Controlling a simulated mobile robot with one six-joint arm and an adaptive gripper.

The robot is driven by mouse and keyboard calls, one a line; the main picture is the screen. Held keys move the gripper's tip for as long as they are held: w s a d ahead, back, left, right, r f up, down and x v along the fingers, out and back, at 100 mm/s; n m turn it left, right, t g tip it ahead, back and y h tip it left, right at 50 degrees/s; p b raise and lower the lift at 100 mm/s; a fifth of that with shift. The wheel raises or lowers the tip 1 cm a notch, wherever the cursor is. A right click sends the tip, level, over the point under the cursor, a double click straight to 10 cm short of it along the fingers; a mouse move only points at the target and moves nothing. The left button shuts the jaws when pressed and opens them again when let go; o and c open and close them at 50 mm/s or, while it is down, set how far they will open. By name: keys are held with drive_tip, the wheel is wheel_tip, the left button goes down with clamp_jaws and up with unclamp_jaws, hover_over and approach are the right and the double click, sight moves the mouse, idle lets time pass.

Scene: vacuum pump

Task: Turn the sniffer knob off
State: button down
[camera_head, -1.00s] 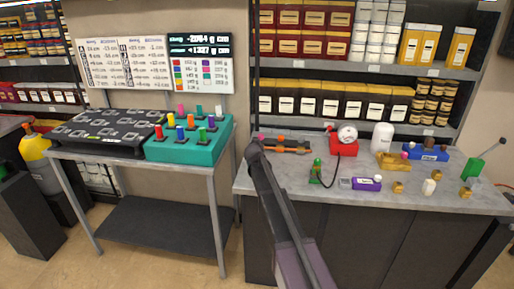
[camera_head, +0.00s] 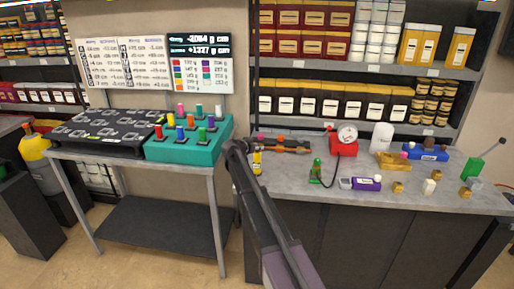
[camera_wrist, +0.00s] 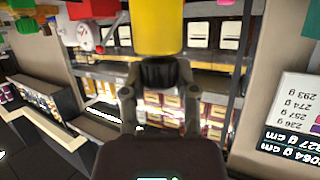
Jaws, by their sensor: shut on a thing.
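My gripper (camera_wrist: 159,72) is shut on the black neck of a yellow object (camera_wrist: 158,27) in the wrist view; the rest of it extends past the fingertips. In the head view, a small yellow piece (camera_head: 257,163) shows beside my arm at the counter's left end and appears to be this object. My fingers are hidden there. No sniffer knob is labelled legibly, so I cannot tell which part it is. On the counter are a red box with a round white gauge (camera_head: 347,136) and an upright green device (camera_head: 316,170) with a dark cable.
An orange and black tool (camera_head: 285,145) lies behind my arm. A purple device (camera_head: 367,183), a white bottle (camera_head: 381,137) and a blue tray (camera_head: 426,152) stand right on the grey counter (camera_head: 330,203). Left is a teal rack (camera_head: 208,148) with coloured pegs. Shelves line the back.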

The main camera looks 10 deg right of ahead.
drive_tip(key=shift+m+g+h, duration=0.7)
drive_tip(key=shift+m+g, duration=0.4)
drive_tip(key=shift+c, duration=1.8)
unclamp_jaws()
drive_tip(key=shift+f, duration=0.1)
drive_tip(key=shift+n+t, duration=0.4)
drive_tip(key=shift+t, duration=0.1)
drive_tip(key=shift+s+n+t+y, duration=0.1)
drive_tip(key=shift+n+t+y, duration=1)
drive_tip(key=shift+n+y, duration=0.15)
drive_tip(key=shift+n+t+y, duration=1.3)
drive_tip(key=shift+n+y, duration=1.05)
